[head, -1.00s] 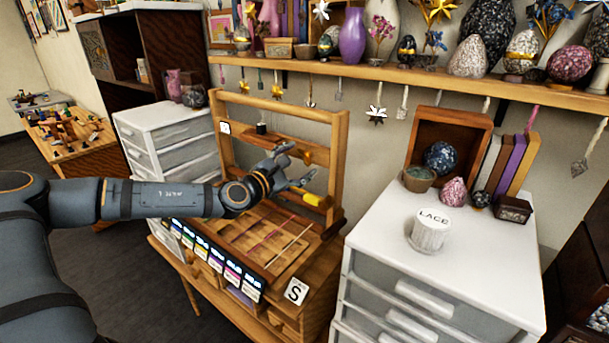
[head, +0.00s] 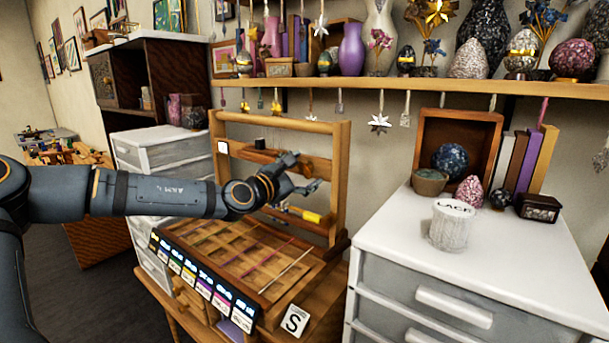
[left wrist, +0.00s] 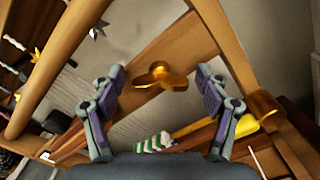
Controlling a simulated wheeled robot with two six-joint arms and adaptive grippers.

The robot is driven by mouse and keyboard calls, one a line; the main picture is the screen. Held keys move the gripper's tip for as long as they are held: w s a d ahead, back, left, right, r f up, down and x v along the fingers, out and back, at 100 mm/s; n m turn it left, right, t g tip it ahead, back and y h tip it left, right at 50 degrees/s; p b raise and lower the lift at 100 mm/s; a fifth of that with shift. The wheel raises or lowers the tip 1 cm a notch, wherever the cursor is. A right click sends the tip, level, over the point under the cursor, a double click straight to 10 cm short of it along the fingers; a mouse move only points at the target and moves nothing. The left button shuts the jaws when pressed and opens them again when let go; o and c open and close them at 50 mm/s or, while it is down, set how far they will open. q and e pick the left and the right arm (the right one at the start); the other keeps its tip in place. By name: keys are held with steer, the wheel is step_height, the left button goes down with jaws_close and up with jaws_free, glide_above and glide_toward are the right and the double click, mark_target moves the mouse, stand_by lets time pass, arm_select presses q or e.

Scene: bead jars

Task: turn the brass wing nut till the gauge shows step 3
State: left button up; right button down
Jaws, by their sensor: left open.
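The brass wing nut (left wrist: 161,76) sits on a wooden bar of the frame in the left wrist view. It lies ahead of and between the fingers of my left gripper (left wrist: 160,88), which are spread apart and do not touch it. In the head view my left gripper (head: 305,175) is in front of the upright wooden frame (head: 341,180), and the wing nut is hidden behind it there. The gauge might be the small white square plate (head: 222,147) on the frame's left post; no step on it can be read. My right gripper is not in view.
A divided wooden tray (head: 240,262) with coloured labels lies below the frame. A yellow cylinder (head: 312,217) sits low on the frame. A white drawer unit (head: 400,235) with a jar marked LACE (head: 452,225) stands at the right. A shelf (head: 400,86) of vases runs above.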

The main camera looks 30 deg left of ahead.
arm_select(q)
steer(key=c, duration=0.7)
steer(key=m+p, duration=0.1)
steer(key=m, duration=0.4)
